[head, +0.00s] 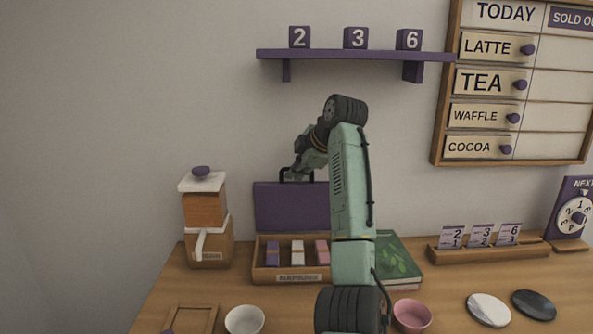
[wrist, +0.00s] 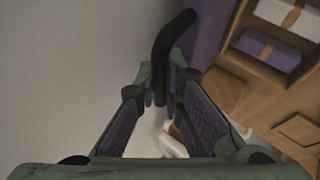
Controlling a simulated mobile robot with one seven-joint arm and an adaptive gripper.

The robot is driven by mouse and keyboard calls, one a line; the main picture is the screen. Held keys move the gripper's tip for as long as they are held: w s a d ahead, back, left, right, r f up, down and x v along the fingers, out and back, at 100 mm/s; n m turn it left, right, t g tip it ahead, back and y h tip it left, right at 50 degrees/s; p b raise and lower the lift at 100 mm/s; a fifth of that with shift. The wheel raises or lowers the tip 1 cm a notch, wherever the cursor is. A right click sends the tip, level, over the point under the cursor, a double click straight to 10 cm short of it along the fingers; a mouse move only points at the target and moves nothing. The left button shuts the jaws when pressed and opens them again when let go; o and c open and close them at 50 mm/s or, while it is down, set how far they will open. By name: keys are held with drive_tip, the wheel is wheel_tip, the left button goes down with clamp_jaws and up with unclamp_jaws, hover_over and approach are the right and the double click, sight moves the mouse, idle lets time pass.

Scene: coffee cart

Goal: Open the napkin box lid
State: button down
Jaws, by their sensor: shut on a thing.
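The napkin box (head: 262,272) is a wooden tray with a napkin label at the back of the counter. Purple, white and pink napkin bundles stand in its compartments. Its purple lid (head: 268,208) stands upright along the back edge, so the box is open. A black handle (head: 283,174) is on the lid's top edge. My gripper (head: 296,172) is at this handle, partly hidden by my arm. In the wrist view my gripper (wrist: 165,88) is shut on the black handle (wrist: 172,42), with the purple lid (wrist: 205,35) beside it.
A wooden dispenser (head: 205,212) with a white top stands left of the box. A green book (head: 398,262) lies to the right, partly behind my arm. A white bowl (head: 245,320) and pink bowl (head: 411,316) are in front. A purple shelf (head: 345,55) hangs above.

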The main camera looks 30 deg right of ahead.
drive_tip(key=c, duration=1.7)
unclamp_jaws()
drive_tip(key=v, duration=1.2)
drive_tip(key=shift+a+r, duration=0.1)
drive_tip(key=shift+s, duration=0.1)
